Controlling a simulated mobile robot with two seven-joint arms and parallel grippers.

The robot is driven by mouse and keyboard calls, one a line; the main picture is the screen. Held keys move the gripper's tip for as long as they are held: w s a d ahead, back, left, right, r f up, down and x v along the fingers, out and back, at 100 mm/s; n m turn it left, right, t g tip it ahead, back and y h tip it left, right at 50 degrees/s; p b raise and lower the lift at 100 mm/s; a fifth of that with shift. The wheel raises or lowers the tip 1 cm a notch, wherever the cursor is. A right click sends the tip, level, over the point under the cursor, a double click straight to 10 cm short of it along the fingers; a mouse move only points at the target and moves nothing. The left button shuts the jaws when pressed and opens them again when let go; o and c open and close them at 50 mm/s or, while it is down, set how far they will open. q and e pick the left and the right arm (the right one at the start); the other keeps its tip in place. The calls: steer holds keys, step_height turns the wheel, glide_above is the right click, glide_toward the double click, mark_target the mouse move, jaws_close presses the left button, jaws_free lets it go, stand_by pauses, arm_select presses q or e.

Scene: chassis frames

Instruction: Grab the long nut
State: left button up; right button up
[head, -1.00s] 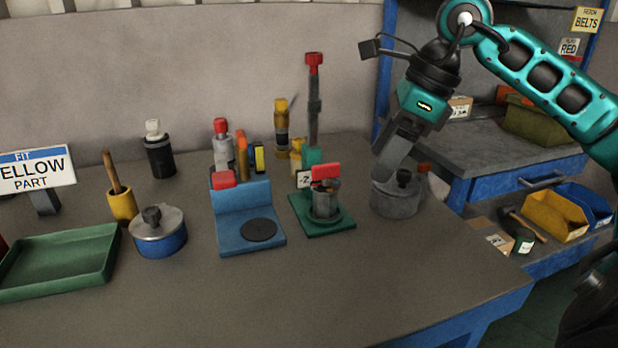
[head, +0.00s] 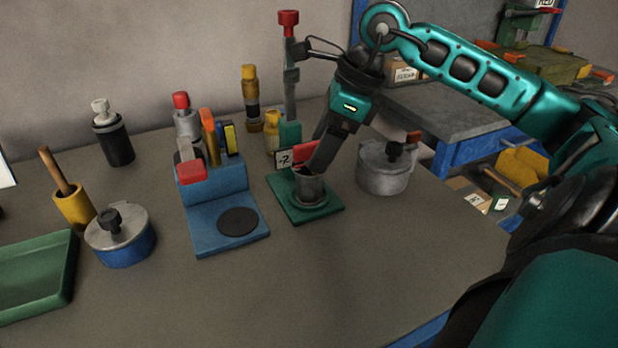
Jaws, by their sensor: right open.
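A grey metal cylinder (head: 308,190) stands upright on a green base plate (head: 327,207). I cannot tell for sure whether this cylinder is the long nut or holds it. A red block (head: 305,151) sits just above and behind it, with a tall red-topped post rising from the same fixture. My right gripper (head: 312,168) is open and tilted down to the left. Its fingers are right at the top of the cylinder and hide part of its rim and the red block. I cannot tell whether they touch it. My left gripper is not in view.
A grey lidded pot (head: 384,178) stands close to the right of the fixture. A blue stand (head: 212,233) with several upright tools is to the left. A blue lidded pot (head: 128,248) and green tray (head: 35,300) lie farther left. The table front is clear.

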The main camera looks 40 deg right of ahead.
mark_target(309, 158)
steer(key=x, duration=0.4)
steer(key=shift+w+a, duration=0.1)
steer(key=shift+a, duration=0.3)
steer(key=shift+w+f, duration=0.15)
steer(key=shift+f, duration=0.35)
steer(key=c, duration=1.3)
steer(key=shift+o, duration=0.2)
steer(key=shift+r, duration=0.15)
